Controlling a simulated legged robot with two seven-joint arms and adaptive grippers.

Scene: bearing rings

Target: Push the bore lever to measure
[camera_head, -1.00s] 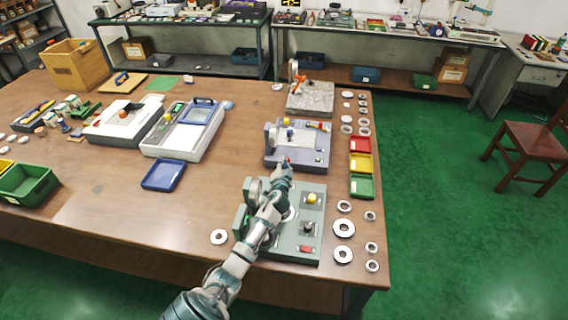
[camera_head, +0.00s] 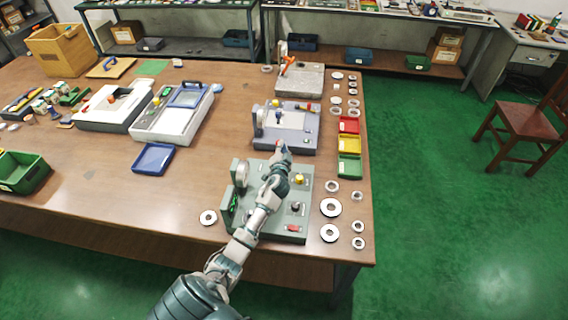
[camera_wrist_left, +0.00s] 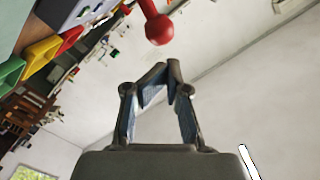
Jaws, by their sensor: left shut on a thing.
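My left gripper (camera_head: 281,148) reaches over the green-grey station (camera_head: 262,226), with its tip by the front edge of the blue-grey station (camera_head: 300,143). In the left wrist view the fingers (camera_wrist_left: 163,72) are shut, their tips together, and I see nothing between them. A red ball knob (camera_wrist_left: 159,29) on a red stem is just beyond the fingertips; contact cannot be told. In the head view only a small red spot shows at the gripper's tip. I cannot tell which station the lever stands on. My arm hides part of the green-grey station. My right gripper is not in view.
Red (camera_head: 349,125), yellow (camera_head: 347,160) and green (camera_head: 349,167) trays line the right side. Several metal rings lie near the table's right edge, and one ring (camera_head: 208,218) lies left of the green-grey station. A blue tray (camera_head: 153,158) lies left, with clear wood around it.

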